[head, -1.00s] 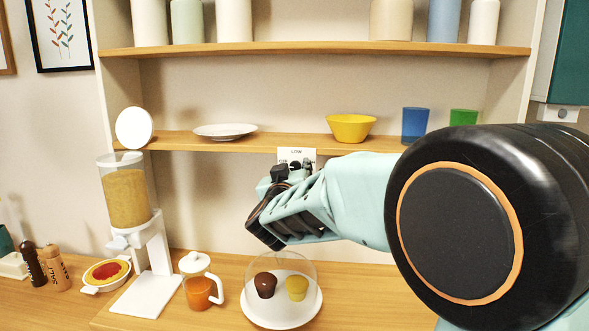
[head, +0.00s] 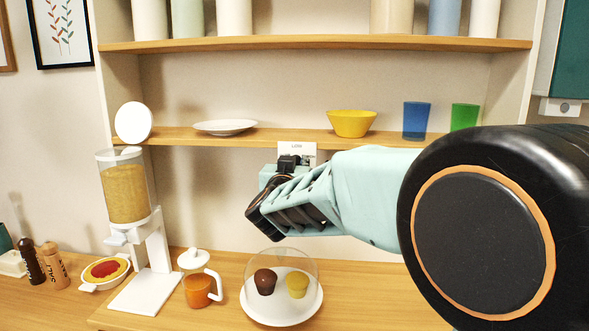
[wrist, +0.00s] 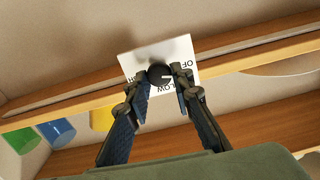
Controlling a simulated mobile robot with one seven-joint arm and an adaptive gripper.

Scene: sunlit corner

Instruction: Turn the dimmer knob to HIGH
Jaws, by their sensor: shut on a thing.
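The dimmer's white plate (head: 297,148) is on the wall under the middle shelf in the head view. In the wrist view the plate (wrist: 137,62) carries the lettering "LOW", part of "OFF" and, at the left, a mostly covered word. The black round dimmer knob (wrist: 159,74) shows there with a white pointer mark toward the gap between "OFF" and "LOW". My gripper (wrist: 161,78) has one finger on each side of the knob and is shut on it. In the head view my gripper (head: 288,163) covers the knob and the lower part of the plate.
The shelf edge (head: 215,139) is close to the plate, with a yellow bowl (head: 351,124), a blue cup (head: 416,120) and a green cup (head: 464,117) on it. Below are a domed cake stand (head: 281,313) and an orange-filled jug (head: 198,290). A dispenser (head: 125,190) stands left.

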